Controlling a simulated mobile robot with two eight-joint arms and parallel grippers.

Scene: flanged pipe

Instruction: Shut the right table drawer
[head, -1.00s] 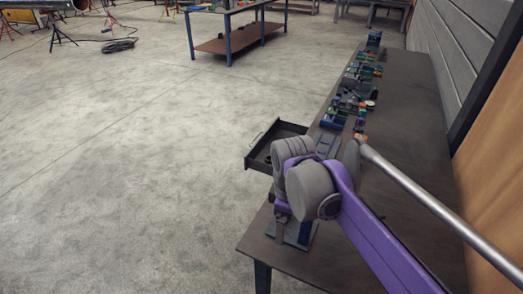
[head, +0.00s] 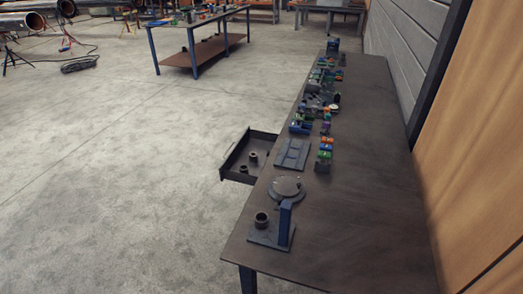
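The dark table drawer (head: 236,173) sticks out open from the left long side of the table (head: 356,200) in the head view. A couple of small dark ring-shaped parts (head: 252,158) lie inside it. Its front panel with a thin handle (head: 228,150) faces left, over the open floor. Neither of my grippers is in view.
On the table stand a blue bracket on a plate (head: 285,224), a round grey disc (head: 286,189), a flat slotted plate (head: 290,154) and a row of small coloured parts (head: 325,150). A wall borders the right side. Floor left of the drawer is clear.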

